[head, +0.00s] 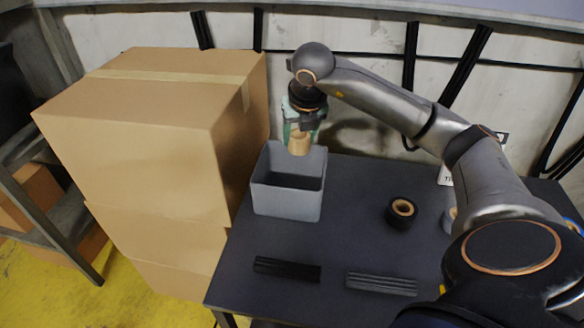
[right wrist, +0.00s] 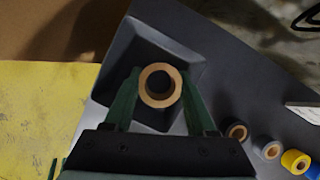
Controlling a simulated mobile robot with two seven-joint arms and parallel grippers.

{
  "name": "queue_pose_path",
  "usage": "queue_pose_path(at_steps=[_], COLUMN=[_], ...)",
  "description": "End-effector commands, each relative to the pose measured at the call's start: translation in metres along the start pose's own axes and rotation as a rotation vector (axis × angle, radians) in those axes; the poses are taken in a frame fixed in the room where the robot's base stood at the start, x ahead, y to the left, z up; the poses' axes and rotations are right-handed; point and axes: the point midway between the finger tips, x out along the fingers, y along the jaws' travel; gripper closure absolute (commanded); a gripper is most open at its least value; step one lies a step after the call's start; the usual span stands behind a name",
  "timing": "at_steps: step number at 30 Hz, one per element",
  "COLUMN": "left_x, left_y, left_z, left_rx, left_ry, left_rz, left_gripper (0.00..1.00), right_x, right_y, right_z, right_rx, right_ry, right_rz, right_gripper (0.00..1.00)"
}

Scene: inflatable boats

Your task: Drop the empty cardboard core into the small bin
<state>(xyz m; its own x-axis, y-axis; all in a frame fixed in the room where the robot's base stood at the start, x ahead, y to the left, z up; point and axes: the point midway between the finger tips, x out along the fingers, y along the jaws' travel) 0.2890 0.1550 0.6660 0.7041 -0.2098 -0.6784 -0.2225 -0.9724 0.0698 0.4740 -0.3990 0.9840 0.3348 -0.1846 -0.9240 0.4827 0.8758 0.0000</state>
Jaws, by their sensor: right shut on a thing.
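The tan cardboard core (head: 299,143) is held upright in my right gripper (head: 302,128), over the back part of the small grey bin (head: 287,201). In the right wrist view the core (right wrist: 145,88) shows end-on as a ring between the two green fingers of the gripper (right wrist: 159,88), with the bin (right wrist: 117,82) below and around it. The fingers are shut on the core. The bin stands on the dark table and its visible inside looks empty. My left gripper is not in view.
Tall stacked cardboard boxes (head: 140,135) stand close at the bin's left. A black tape roll (head: 401,213) is to its right; several rolls show in the wrist view, one yellow (right wrist: 294,160). Dark ribbed strips (head: 287,269) lie in front. The wall is behind.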

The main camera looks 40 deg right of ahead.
Motion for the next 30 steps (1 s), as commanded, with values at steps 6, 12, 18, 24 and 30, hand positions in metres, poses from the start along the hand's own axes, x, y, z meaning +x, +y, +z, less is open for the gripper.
queue_pose_path(at_steps=[6, 12, 18, 24, 30], left_x=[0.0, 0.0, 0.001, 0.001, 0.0], left_y=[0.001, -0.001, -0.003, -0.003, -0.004], left_z=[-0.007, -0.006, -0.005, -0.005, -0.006], left_rx=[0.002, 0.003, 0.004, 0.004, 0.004], left_ry=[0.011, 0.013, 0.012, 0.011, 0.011], left_rz=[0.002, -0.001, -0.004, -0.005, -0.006], left_gripper=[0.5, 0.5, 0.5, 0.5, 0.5], right_x=[-0.001, -0.001, -0.001, -0.005, -0.037], right_y=[0.0, 0.0, 0.0, 0.0, 0.001], right_z=[0.0, 0.0, 0.0, 0.001, 0.002], right_rx=[0.0, 0.0, 0.0, 0.0, 0.0], right_ry=[0.0, 0.0, 0.0, -0.002, -0.007], right_rz=[0.0, 0.0, 0.0, 0.001, 0.004], right_gripper=[0.39, 0.17, 0.09, 0.09, 0.09])
